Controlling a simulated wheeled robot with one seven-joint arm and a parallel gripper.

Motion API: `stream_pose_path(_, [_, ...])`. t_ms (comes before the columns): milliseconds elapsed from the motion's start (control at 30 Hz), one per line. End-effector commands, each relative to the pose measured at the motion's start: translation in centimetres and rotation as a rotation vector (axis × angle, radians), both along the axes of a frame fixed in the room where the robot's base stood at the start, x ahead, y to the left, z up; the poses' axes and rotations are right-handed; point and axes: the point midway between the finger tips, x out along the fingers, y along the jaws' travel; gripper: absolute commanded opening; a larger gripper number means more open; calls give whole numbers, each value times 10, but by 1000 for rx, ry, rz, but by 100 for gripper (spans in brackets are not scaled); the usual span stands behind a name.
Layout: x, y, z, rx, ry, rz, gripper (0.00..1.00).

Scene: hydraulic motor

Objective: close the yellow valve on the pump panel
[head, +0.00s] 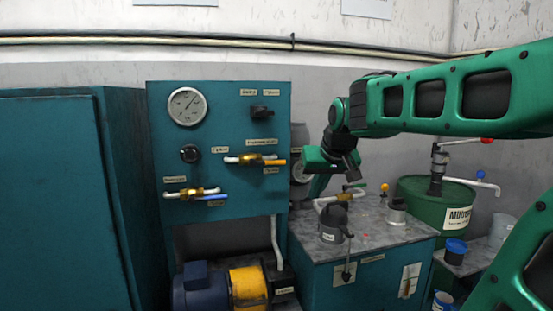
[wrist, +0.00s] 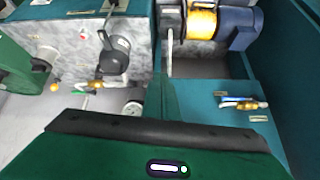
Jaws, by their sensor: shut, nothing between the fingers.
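The teal pump panel (head: 228,130) stands in the middle of the head view. The yellow valve (head: 274,161) is on its right side, a brass body on a white pipe with a yellow lever. The lever looks level, pointing right along the pipe. My gripper (head: 352,172) is right of the panel, above the tank top, apart from the valve. It is shut and empty. In the wrist view my green hand fills the bottom and the fingertips do not show. The panel (wrist: 215,88) appears there at right, but I cannot make out the yellow valve.
A blue-handled valve (head: 212,196) sits lower left on the panel. Right of the panel, a tank (head: 325,270) carries a filler cap (head: 333,222) and small fittings under my gripper. A motor (head: 205,286) stands below the panel. A green drum (head: 455,205) is at right.

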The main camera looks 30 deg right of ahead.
Motion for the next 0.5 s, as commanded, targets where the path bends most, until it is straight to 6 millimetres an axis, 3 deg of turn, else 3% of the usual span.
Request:
stream_pose_path(33, [26, -2, 25, -24, -64, 20, 0])
stream_pose_path(100, [55, -2, 58, -54, -145, 44, 0])
stream_pose_path(200, [87, -1, 96, -86, -240, 72, 0])
stream_pose_path(333, [111, 1, 129, -111, -317, 95, 0])
stream_pose_path(500, [121, 3, 144, -121, -354, 106, 0])
